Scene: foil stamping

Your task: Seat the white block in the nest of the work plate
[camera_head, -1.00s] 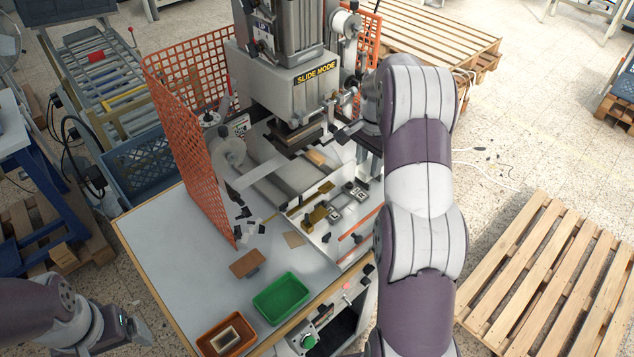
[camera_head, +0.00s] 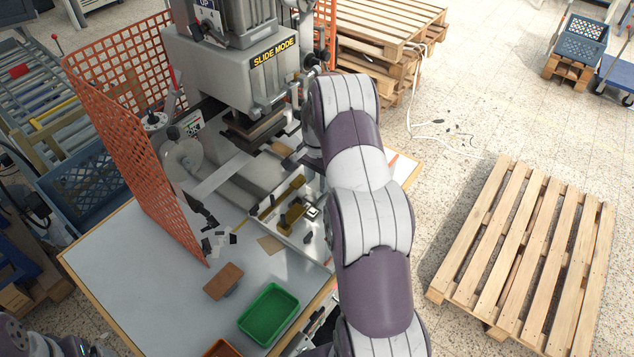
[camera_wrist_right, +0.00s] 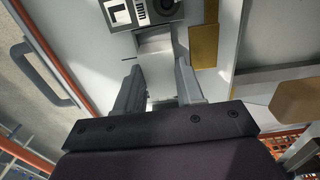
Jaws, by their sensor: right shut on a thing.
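Past the fingertips is a light fixture with a black-and-white piece marked like an L (camera_wrist_right: 140,13) and a brass-coloured plate (camera_wrist_right: 203,46). In the head view the work plate (camera_head: 290,232) with brass and black fittings lies in front of the press. My right arm hides its right part and the gripper's fingers. I cannot tell the block's height above the plate. My left gripper is out of frame.
The press head marked SLIDE MODE (camera_head: 235,85) stands behind the plate, with an orange mesh guard (camera_head: 140,130) on the left. A green tray (camera_head: 268,316) and a brown block (camera_head: 223,281) sit on the table front. A tan knob (camera_wrist_right: 295,103) is close right of my gripper.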

